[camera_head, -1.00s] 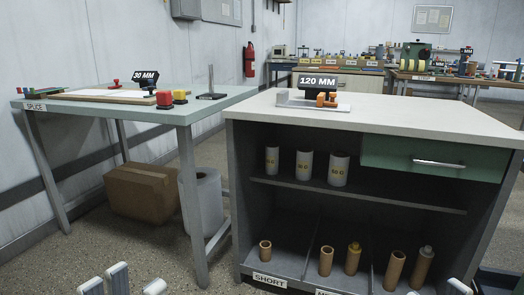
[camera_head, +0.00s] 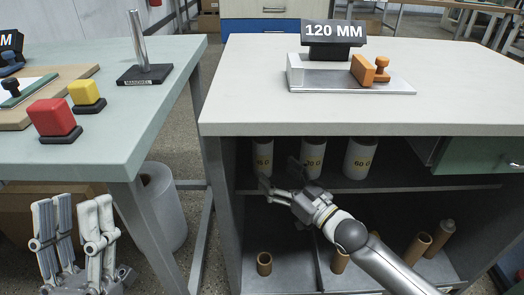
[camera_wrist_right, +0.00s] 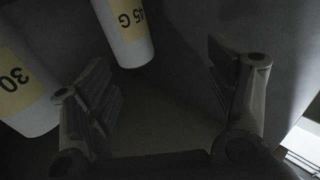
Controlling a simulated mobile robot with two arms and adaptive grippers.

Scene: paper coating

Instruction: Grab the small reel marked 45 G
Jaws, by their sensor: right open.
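Several white reels with yellow labels stand on the upper shelf under the white-topped bench. The leftmost reel (camera_head: 263,157) is partly shaded. In the right wrist view the reel marked 45 G (camera_wrist_right: 127,35) shows upside down at the top, beyond the finger gap and left of its middle. A reel marked 30 (camera_wrist_right: 22,85) is at the left, near the left finger. My right gripper (camera_head: 278,173) is open and empty at the shelf front, by the left and middle reels; its fingers also show in the wrist view (camera_wrist_right: 160,68). My left gripper (camera_head: 72,203) is open and empty at the lower left.
The bench top (camera_head: 240,105) overhangs the shelf. The shelf's left side panel (camera_head: 222,210) is close to the leftmost reel. Brown cores (camera_head: 264,264) stand in the lower bays. A green drawer (camera_head: 485,153) is to the right. The splice table (camera_head: 150,110) is at left.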

